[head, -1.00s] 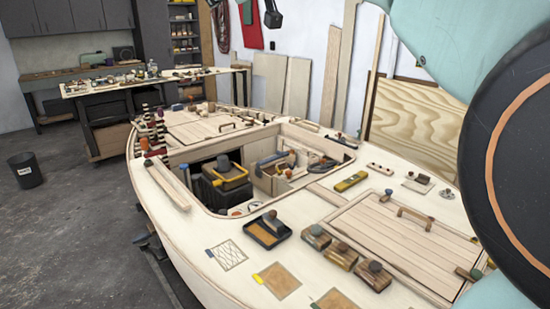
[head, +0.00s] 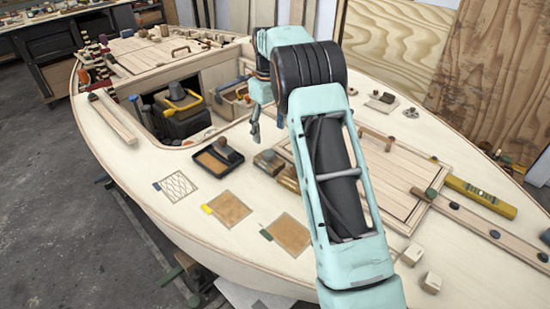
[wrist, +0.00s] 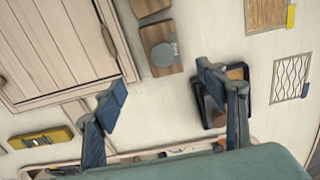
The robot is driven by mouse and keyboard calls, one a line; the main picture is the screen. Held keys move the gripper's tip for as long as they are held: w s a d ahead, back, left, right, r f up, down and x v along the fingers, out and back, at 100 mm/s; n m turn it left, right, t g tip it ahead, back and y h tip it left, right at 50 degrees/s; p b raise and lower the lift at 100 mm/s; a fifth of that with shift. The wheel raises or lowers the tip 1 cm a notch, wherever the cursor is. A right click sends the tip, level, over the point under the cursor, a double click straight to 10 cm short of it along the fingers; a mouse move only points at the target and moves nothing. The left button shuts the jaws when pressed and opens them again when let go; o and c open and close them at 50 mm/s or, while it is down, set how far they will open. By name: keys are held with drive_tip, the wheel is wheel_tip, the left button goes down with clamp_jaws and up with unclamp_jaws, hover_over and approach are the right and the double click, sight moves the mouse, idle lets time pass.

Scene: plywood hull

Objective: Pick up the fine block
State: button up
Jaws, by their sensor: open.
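Several wooden sanding blocks with round knobs are on the boat deck, and I cannot tell which is the fine block. One block (head: 267,162) sits right of the black tray; beside it is another block (head: 289,180), partly hidden by my arm. In the wrist view a block with a grey knob (wrist: 162,52) lies beyond my fingertips, and a second block (wrist: 150,6) is at the top edge. Another block (head: 228,149) sits in the black tray (head: 213,172). My gripper (head: 255,128) is open and empty above the deck; its spread fingers show in the wrist view (wrist: 161,85).
A mesh sheet (head: 176,186) and two brown sheets (head: 230,208) lie on the near deck. The cockpit opening holds a dark toolbox with yellow trim (head: 182,112). A slatted hatch (head: 384,170) and a yellow level (head: 480,196) are to the right.

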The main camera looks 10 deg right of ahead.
sight(269, 153)
drive_tip(key=f, duration=1.1)
drive_tip(key=shift+s+a, duration=0.1)
drive_tip(key=shift+s, duration=0.2)
drive_tip(key=shift+r, duration=0.1)
drive_tip(key=c, duration=1.4)
